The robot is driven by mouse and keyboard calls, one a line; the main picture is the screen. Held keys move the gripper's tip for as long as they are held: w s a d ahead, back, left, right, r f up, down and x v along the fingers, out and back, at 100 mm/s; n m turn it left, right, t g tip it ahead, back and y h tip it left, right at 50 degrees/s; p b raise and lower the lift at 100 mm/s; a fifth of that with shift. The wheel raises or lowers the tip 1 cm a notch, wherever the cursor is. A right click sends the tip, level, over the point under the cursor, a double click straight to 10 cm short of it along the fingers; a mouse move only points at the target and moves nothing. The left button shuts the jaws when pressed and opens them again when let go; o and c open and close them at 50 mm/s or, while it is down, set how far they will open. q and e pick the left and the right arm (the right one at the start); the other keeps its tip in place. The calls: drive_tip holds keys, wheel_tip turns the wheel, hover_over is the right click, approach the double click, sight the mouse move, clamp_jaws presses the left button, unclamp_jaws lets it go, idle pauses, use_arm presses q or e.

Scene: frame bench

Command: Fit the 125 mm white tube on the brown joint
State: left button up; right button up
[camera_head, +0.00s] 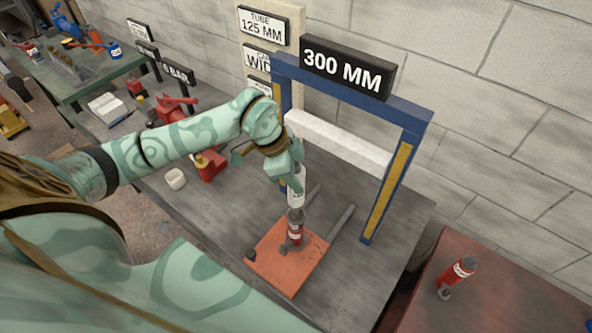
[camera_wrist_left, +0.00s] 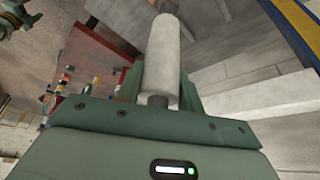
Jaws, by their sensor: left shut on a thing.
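My left gripper (camera_head: 290,172) is shut on a white tube (camera_head: 297,190), held upright. In the left wrist view the tube (camera_wrist_left: 163,55) stands between the green fingers of the gripper (camera_wrist_left: 160,90). Straight below the tube in the head view is an upright piece with a brown upper part (camera_head: 295,215) and a red, labelled lower part, standing on an orange plate (camera_head: 267,262). The tube's lower end meets or nearly meets the brown top; I cannot tell whether it is seated. My right gripper is not in view.
A blue frame (camera_head: 415,115) with a "300 MM" sign (camera_head: 347,67) and a white crossbar (camera_head: 338,143) stands just behind. Red tools and a white cup (camera_head: 175,179) lie left. The bench front right is clear.

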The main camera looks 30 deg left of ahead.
use_arm(q)
drive_tip(key=shift+f+b, duration=0.55)
drive_tip(key=shift+f, duration=0.75)
drive_tip(key=shift+p, duration=0.35)
drive_tip(key=shift+p, duration=0.45)
idle(0.5)
drive_tip(key=shift+f+b, duration=1)
drive_tip(key=shift+f, duration=0.95)
drive_tip(key=o, duration=1.3)
